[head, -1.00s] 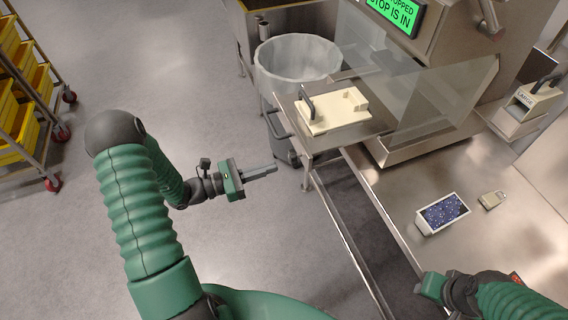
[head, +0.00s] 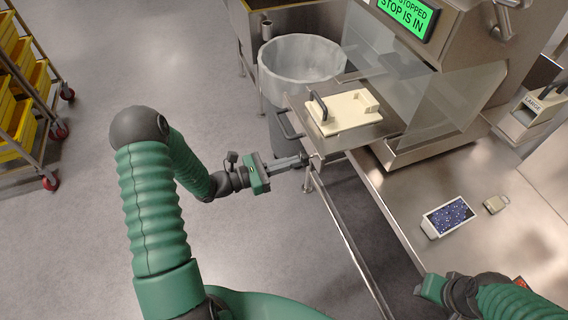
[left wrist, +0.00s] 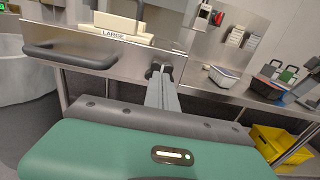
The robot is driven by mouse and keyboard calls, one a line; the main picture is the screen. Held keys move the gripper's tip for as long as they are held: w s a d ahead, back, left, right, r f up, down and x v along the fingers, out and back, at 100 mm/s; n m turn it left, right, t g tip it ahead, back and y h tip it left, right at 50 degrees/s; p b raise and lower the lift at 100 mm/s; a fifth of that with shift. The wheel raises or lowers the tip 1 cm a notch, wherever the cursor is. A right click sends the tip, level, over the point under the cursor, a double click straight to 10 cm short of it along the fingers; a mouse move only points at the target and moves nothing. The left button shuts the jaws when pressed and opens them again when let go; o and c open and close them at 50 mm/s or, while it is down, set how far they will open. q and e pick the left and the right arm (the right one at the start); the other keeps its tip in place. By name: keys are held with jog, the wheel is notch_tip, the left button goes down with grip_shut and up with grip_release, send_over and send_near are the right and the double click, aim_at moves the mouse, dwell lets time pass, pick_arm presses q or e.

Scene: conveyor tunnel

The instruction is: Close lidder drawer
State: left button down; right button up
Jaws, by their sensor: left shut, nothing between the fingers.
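The lidder drawer (head: 385,129) is a steel tray pulled out from the machine, with a dark bar handle (head: 288,125) on its front. A cream tool plate (head: 345,112) with a dark handle sits on it. The left wrist view shows the drawer front (left wrist: 128,56) and its handle (left wrist: 70,54) to the left of my fingers. My left gripper (head: 304,160) is shut and empty, its tips at or very near the right end of the drawer front; contact is unclear. My right gripper (head: 425,290) is at the lower right, its fingers not clear.
A lined bin (head: 300,60) stands behind the drawer. The steel counter (head: 500,255) at right holds a blue-topped tray (head: 448,217) and a small tan block (head: 496,204). A cart with yellow bins (head: 22,90) stands far left. The machine's screen (head: 400,14) is green.

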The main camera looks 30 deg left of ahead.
aim_at(354, 143)
pick_arm(q)
jog(key=x, duration=2)
jog(key=shift+d+b, duration=0.2)
jog(key=shift+b, duration=0.1)
jog(key=shift+r, duration=0.2)
jog(key=shift+r, duration=0.1)
